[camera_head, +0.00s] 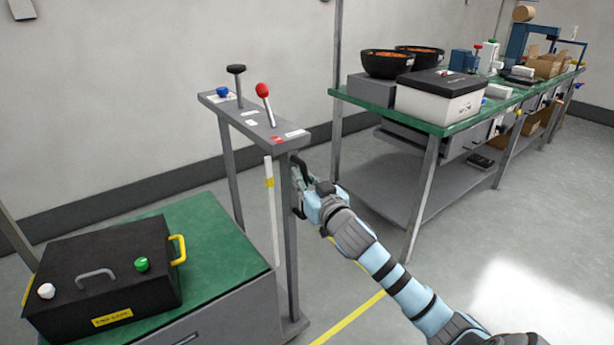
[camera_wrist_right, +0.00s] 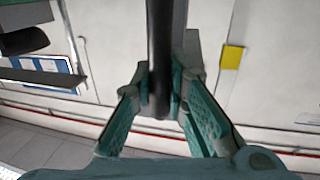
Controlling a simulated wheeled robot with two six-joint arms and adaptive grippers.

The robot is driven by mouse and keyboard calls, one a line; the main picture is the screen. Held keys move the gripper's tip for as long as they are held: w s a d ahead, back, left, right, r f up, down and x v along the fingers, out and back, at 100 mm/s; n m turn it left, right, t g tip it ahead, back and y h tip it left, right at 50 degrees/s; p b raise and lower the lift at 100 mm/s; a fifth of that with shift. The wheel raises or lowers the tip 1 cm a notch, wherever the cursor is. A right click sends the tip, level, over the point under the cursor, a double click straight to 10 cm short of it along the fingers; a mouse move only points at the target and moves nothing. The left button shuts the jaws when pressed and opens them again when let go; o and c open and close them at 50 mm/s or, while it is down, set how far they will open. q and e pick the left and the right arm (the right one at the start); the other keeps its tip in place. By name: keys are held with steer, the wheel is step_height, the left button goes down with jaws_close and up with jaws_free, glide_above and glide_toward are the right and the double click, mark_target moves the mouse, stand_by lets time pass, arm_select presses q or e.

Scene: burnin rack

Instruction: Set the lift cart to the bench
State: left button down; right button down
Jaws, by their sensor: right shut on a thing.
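The lift cart has a green deck (camera_head: 215,232) at lower left and a grey control panel (camera_head: 262,124) on upright posts. The panel carries a red-knobbed lever (camera_head: 263,92), a black-knobbed lever (camera_head: 237,78) and a blue knob (camera_head: 222,91). The bench (camera_head: 420,122), green-topped on grey legs, stands at the right, apart from the cart. My right gripper (camera_head: 299,195) is at the cart's right post, below the panel. In the right wrist view its fingers (camera_wrist_right: 161,95) are shut on a dark upright bar (camera_wrist_right: 161,50). My left gripper is out of view.
A black case (camera_head: 105,275) with yellow side handles lies on the cart deck. The bench holds black bowls (camera_head: 388,64), a white box with a black lid (camera_head: 437,103) and other gear. A yellow floor line (camera_head: 350,317) runs between cart and bench. Floor at lower right is clear.

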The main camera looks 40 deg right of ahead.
steer(key=c, duration=1.9)
jaws_free()
steer(key=shift+a+f, duration=0.15)
steer(key=shift+f, duration=0.05)
steer(key=o, duration=0.3)
steer(key=shift+a+r, duration=0.15)
steer(key=shift+a, duration=0.1)
steer(key=shift+o, duration=0.2)
steer(key=v, duration=1.2)
steer(key=shift+d, duration=0.1)
